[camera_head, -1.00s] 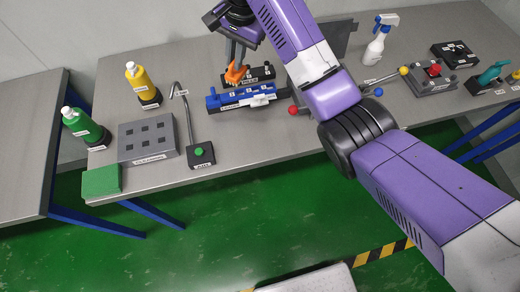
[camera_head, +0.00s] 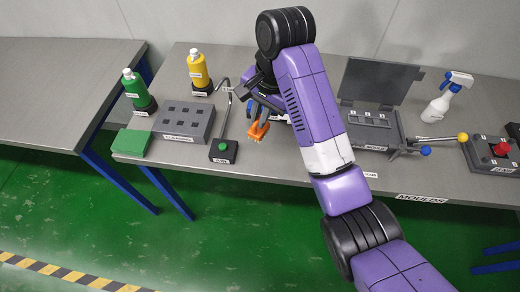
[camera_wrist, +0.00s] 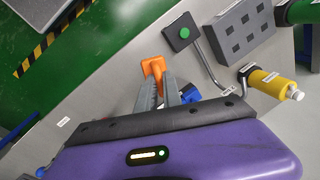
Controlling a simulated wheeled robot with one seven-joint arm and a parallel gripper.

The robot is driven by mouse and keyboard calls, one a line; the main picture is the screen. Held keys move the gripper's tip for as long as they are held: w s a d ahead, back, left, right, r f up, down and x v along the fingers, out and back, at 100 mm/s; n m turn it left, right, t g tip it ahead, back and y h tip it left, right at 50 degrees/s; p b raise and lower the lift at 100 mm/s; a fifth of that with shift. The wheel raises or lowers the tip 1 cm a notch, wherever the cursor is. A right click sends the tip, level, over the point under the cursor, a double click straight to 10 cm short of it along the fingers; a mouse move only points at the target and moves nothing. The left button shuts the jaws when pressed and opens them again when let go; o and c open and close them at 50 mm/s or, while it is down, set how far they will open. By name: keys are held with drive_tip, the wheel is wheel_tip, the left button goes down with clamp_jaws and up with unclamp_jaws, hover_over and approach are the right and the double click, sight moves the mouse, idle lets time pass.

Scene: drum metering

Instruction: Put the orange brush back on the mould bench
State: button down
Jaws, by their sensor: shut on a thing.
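The orange brush (camera_head: 258,131) is held in my gripper (camera_head: 255,113), which is shut on it, above the near part of the grey bench. It shows at the fingertips in the wrist view (camera_wrist: 153,67); the part between the fingers is hidden. I cannot tell whether it touches the bench. The mould bench (camera_head: 330,181) carries a "MOULDS" label at its front edge. A dark mould with a raised lid (camera_head: 375,84) stands on it, to the right of my arm.
A green-button post (camera_head: 224,150) stands left of the brush, with a grey holed block (camera_head: 184,123), green pad (camera_head: 133,143) and green and yellow bottles beyond. A blue block (camera_wrist: 188,94) is partly hidden by my gripper. A ball-ended lever (camera_head: 436,147) lies to the right.

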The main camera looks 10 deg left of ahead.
wheel_tip(320, 180, down, 12)
drive_tip(key=shift+f+p, duration=0.2)
drive_tip(key=shift+p, duration=0.7)
drive_tip(key=shift+f, duration=0.1)
drive_tip(key=c, duration=1.5)
unclamp_jaws()
drive_tip(key=r, duration=0.4)
drive_tip(key=d+r, duration=0.1)
drive_tip(key=r, duration=0.3)
drive_tip(key=s+d+r, duration=0.1)
drive_tip(key=r, duration=0.3)
